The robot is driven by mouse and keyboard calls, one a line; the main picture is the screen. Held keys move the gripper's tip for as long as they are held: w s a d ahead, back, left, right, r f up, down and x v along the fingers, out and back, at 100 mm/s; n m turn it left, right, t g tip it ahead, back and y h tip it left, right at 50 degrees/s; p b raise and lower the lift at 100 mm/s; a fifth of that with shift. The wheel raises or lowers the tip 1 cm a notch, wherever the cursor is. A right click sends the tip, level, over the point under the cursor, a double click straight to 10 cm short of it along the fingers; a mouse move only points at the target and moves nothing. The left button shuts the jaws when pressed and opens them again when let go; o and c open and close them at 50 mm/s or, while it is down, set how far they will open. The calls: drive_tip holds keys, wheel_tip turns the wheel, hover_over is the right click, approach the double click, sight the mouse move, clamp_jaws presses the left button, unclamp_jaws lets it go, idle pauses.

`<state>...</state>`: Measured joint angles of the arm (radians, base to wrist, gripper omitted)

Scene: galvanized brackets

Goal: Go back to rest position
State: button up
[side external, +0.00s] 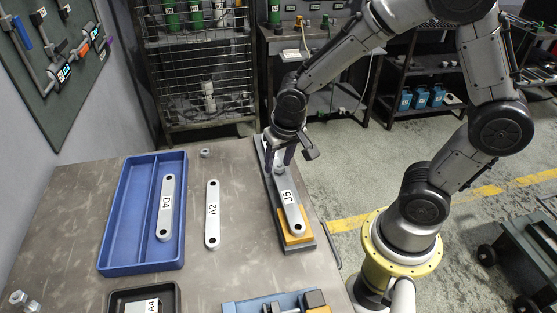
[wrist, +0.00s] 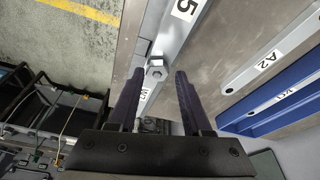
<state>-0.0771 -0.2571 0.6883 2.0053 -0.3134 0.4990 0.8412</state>
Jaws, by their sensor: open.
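My gripper (side external: 279,160) is open over the far end of the dark fixture (side external: 306,247) at the table's right edge. In the wrist view the two fingers of my gripper (wrist: 159,76) are spread and hold nothing. A hex-headed fastener (wrist: 156,70) shows between the fingertips; I cannot tell how far below them it lies. The galvanized bracket labelled J5 (side external: 290,206) lies along the fixture, its near end over an orange block (side external: 291,240). Its far end is partly hidden by my gripper in the side view.
Bracket A2 (side external: 212,226) lies on the bare table. A blue tray (side external: 113,237) holds bracket D4 (side external: 165,214). A black tray (side external: 116,297) holds bracket A4 (side external: 150,307). A blue fixture (side external: 262,307) is at the front edge. A loose nut (side external: 206,152) sits at the back.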

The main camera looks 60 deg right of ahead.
drive_tip(key=shift+n+y, duration=0.3)
drive_tip(key=shift+n, duration=0.7)
clamp_jaws()
